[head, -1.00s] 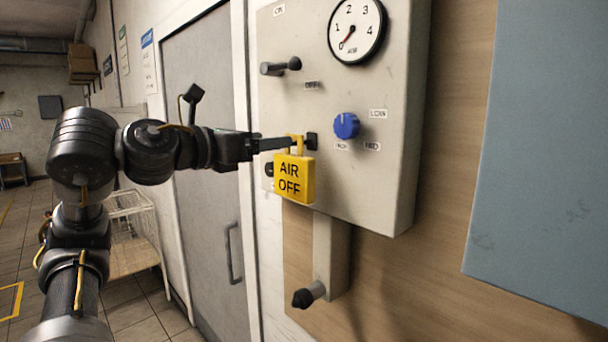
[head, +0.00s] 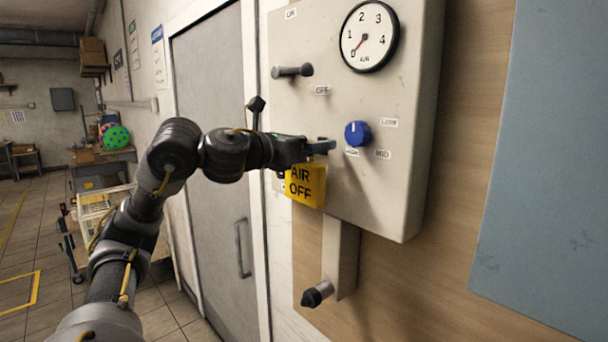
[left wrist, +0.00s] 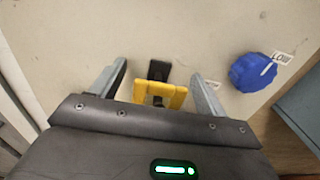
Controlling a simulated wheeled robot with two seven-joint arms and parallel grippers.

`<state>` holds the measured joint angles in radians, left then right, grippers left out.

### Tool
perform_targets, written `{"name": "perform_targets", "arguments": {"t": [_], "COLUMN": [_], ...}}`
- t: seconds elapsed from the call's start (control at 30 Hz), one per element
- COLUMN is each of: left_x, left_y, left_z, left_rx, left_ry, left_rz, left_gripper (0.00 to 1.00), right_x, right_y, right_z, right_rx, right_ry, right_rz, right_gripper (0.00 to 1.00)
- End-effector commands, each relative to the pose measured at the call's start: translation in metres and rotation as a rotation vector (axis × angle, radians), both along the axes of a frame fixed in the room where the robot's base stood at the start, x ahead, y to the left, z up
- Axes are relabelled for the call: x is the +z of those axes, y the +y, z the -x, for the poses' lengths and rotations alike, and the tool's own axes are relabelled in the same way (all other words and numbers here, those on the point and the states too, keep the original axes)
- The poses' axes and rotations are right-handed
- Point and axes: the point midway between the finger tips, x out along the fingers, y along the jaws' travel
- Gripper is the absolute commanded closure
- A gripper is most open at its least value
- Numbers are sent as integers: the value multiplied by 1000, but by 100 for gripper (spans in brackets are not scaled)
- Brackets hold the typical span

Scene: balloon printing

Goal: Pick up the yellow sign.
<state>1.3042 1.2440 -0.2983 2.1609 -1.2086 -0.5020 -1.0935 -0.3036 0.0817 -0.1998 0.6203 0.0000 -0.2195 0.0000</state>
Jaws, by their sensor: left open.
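The yellow sign (head: 306,187), lettered "AIR OFF", hangs on the front of the grey panel, low on its left side. My left gripper (head: 322,147) is open at the top of the sign, and its wrist hides part of the sign's upper edge. In the left wrist view the sign's yellow top frame (left wrist: 160,94) lies between the two spread fingers, with a gap on each side. A black hook or peg (left wrist: 158,70) shows just beyond it. My right gripper is not in view.
The panel (head: 420,130) carries a blue knob (head: 358,134) just right of the gripper, a gauge (head: 369,36) above and a black-tipped lever (head: 292,71). Another lever (head: 318,293) sticks out below. A grey door (head: 205,110) stands left; a blue-grey board (head: 545,170) is right.

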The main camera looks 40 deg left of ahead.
Motion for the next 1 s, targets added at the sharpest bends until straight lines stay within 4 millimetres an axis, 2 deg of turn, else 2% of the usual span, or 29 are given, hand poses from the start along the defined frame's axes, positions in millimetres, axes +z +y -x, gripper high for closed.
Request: {"name": "perform_targets", "arguments": {"t": [0.3,0.77,1.0], "left_x": [0,-1,0], "left_y": [0,0,0], "left_z": [-6,-5,-5], "left_rx": [1,1,1], "left_ry": [-1,0,0], "left_rz": [-1,-1,-1], "left_gripper": [27,87,87], "right_x": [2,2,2], "right_y": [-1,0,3], "right_z": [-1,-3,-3], "right_rx": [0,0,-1], "right_ry": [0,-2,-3], "right_rz": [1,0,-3], "right_gripper": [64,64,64]}}
